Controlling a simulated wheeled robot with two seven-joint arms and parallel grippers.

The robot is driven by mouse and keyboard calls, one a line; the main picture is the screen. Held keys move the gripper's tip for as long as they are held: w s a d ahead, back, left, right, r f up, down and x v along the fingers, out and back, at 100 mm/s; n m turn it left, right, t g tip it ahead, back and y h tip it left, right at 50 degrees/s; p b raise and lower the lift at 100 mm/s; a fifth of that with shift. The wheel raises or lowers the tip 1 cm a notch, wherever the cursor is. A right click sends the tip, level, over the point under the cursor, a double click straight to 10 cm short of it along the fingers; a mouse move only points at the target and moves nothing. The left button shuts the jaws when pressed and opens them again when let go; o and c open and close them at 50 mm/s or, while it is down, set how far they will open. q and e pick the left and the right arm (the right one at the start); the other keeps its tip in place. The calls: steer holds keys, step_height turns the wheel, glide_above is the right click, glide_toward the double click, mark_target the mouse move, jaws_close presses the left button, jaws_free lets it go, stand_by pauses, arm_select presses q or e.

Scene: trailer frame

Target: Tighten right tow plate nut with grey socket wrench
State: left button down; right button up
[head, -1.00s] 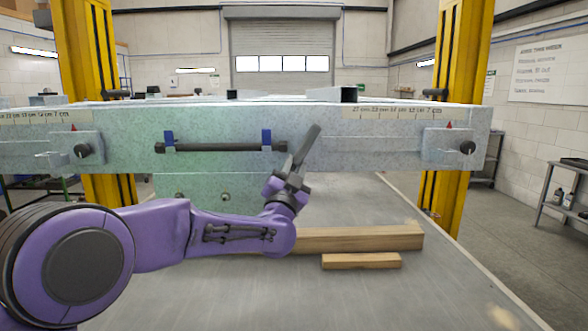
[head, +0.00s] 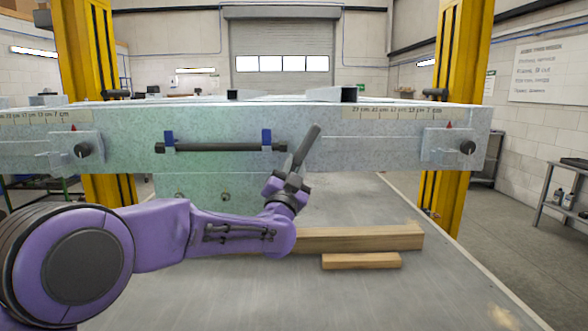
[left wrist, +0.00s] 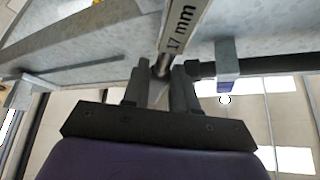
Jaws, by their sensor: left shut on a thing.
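My left gripper (head: 289,186) is in front of the galvanised frame beam, right of the tow plate. It is shut on the grey wrench (head: 307,146), which points up and slightly right. In the left wrist view the wrench (left wrist: 182,32) runs upward from between the fingers (left wrist: 160,86), and its face reads "17 mm". The tow plate (head: 190,183) hangs below the beam, left of the gripper. Its left nut (head: 179,197) and right nut (head: 225,197) show above my arm. The wrench is apart from both nuts. My right gripper is not in view.
A black bar (head: 222,147) sits in two blue clips on the beam (head: 350,152), close left of the wrench. Black knobs are at the left (head: 83,150) and right (head: 467,147). Wooden blocks (head: 370,237) lie on the table (head: 390,200), whose front is clear.

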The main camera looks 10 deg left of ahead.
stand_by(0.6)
arm_select(q)
steer(key=m, duration=0.1)
steer(key=d+f+m+h, duration=0.1)
steer(key=shift+w+d+m+h+p, duration=0.2)
steer(key=shift+d+m+h+p, duration=0.1)
steer(key=shift+m, duration=0.1)
steer(key=shift+g, duration=0.3)
steer(key=shift+w+d+f+m+g+h, duration=0.2)
steer(key=shift+d+f+m+g+h, duration=0.3)
steer(key=shift+m, duration=0.7)
steer(key=shift+f, duration=0.1)
steer(key=shift+w+d+f+m+g+h+p, duration=0.15)
steer(key=shift+d+f+m+g+h+p, duration=0.35)
steer(key=shift+m, duration=0.6)
steer(key=shift+f, duration=0.2)
